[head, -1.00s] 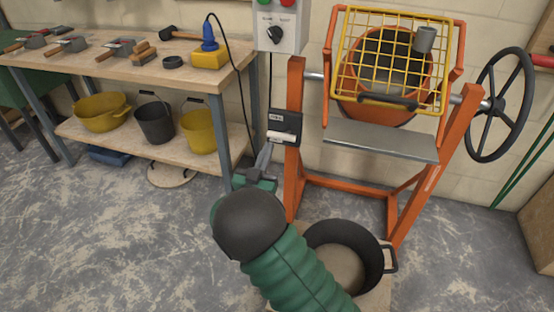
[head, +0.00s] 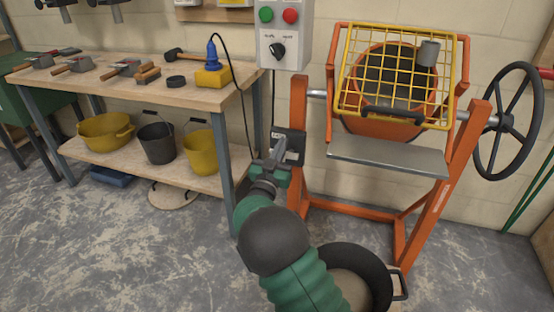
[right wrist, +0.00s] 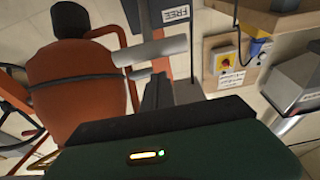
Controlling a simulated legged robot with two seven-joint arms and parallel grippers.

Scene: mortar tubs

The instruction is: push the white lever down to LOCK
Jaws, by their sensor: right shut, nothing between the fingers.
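The white lever (right wrist: 145,52) shows in the right wrist view as a pale rounded bar beside a dark latch plate with a FREE label (right wrist: 176,13). In the head view the dark latch box (head: 295,147) sits on the orange mixer's left post; my right gripper hides most of the lever there. My right gripper (head: 279,148) is shut and empty, in front of the latch box. In the right wrist view its fingers (right wrist: 158,88) reach close to the lever; I cannot tell whether they touch it. No LOCK label is readable. My left gripper is not in view.
The mixer drum (head: 378,122) with its yellow grid guard (head: 395,75) stands right of the latch. A control box (head: 284,32) hangs above. A workbench (head: 140,92) with tools and buckets is left. A black tub (head: 372,265) stands below, partly behind my arm.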

